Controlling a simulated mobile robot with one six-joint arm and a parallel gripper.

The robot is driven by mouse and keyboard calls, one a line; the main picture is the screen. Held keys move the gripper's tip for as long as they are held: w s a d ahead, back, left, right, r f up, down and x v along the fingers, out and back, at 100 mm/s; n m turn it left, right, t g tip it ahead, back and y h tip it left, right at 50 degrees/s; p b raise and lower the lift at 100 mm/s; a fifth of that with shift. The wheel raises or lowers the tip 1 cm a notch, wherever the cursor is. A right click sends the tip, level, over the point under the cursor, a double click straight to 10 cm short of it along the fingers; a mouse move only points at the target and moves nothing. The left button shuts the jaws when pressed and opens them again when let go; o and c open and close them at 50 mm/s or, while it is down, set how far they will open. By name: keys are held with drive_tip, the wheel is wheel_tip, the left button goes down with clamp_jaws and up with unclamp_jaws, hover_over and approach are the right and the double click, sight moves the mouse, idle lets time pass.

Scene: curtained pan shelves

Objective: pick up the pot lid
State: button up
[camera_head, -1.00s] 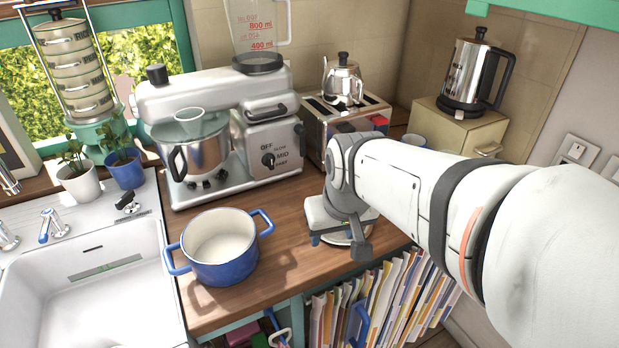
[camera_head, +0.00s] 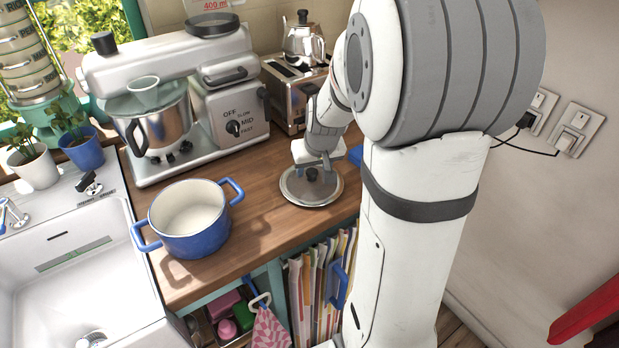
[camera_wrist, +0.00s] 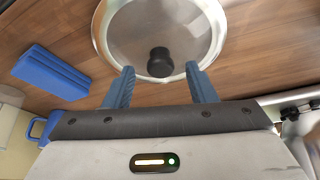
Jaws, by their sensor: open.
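The pot lid (camera_head: 312,187) is a round glass lid with a metal rim and a black knob, lying flat on the wooden counter. In the wrist view the lid (camera_wrist: 125,35) lies just beyond my fingertips, with its black knob (camera_wrist: 160,62) in line with the gap between them. My gripper (camera_head: 320,160) is close over the far side of the lid, fingers open and apart, with nothing held. In the wrist view my gripper (camera_wrist: 160,76) shows two blue fingers. Whether they touch the lid is hard to tell.
A blue pot (camera_head: 190,222) without a lid stands left of the lid. A stand mixer (camera_head: 180,85) and a toaster (camera_head: 288,92) stand behind. A blue block-like object (camera_wrist: 50,73) lies beside the lid. The sink (camera_head: 75,265) is at left.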

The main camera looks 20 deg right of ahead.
drive_tip(key=shift+x, duration=0.85)
clamp_jaws()
